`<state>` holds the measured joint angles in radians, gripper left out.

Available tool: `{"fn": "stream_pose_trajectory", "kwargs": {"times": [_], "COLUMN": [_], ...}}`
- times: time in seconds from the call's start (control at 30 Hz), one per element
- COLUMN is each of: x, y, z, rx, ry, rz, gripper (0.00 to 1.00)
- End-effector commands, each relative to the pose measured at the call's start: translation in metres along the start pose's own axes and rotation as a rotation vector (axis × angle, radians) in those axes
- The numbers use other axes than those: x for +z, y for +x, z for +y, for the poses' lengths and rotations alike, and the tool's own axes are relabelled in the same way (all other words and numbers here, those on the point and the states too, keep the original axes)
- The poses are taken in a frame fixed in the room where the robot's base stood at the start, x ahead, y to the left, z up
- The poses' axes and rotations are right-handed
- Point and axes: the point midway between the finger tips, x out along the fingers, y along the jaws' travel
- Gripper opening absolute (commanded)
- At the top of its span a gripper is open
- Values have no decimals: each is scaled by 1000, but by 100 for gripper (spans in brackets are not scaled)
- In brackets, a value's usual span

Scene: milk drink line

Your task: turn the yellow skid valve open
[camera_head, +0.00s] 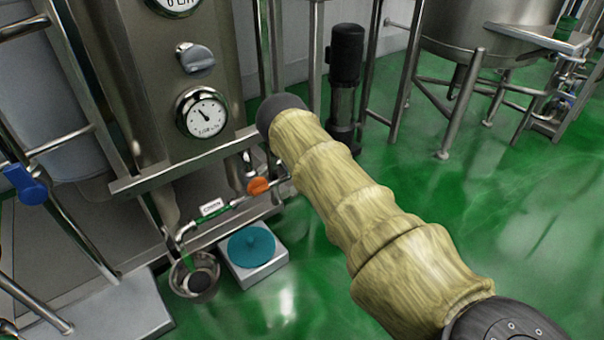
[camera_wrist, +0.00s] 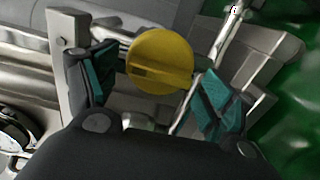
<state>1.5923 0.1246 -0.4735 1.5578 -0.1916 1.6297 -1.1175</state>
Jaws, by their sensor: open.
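The yellow skid valve (camera_wrist: 160,50) shows in the wrist view as a round yellow knob with a raised bar across it. My gripper (camera_wrist: 152,84) is open there, with one teal-padded finger to the left of the knob and one to the right. The knob appears between or just beyond the fingertips; I cannot tell whether they touch it. In the head view my arm covers the gripper and the yellow valve.
A steel tank with a dial gauge (camera_head: 202,113) stands at left. Below it are an orange valve handle (camera_head: 258,186), a steel bowl (camera_head: 177,281) and a teal-topped box (camera_head: 277,262). A blue handle (camera_head: 25,183) is at far left. Green floor (camera_head: 520,220) is clear at right.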

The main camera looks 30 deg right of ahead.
Motion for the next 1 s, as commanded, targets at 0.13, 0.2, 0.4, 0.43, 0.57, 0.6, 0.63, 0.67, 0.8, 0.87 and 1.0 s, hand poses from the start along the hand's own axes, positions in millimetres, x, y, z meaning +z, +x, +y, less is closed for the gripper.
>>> {"fn": "stream_pose_trajectory", "kwargs": {"times": [0.13,0.2,0.4,0.43,0.57,0.6,0.63,0.67,0.8,0.87,1.0], "x": [0,0,1,1,1,1,1,1,0,1,1], "y": [-1,-5,-33,-38,-63,-70,-75,-80,-101,-108,-117], "z": [0,0,0,0,-1,-1,0,-1,0,-1,0], "rx": [0,0,-2,-2,-2,-2,-2,-2,-1,-2,0], "ry": [0,0,0,0,0,0,0,0,0,0,0], "rz": [0,0,-2,-2,-2,-2,-2,-2,-1,-2,-1], "gripper": [82,82,82,82,82,82,82,82,82,82,82]}}
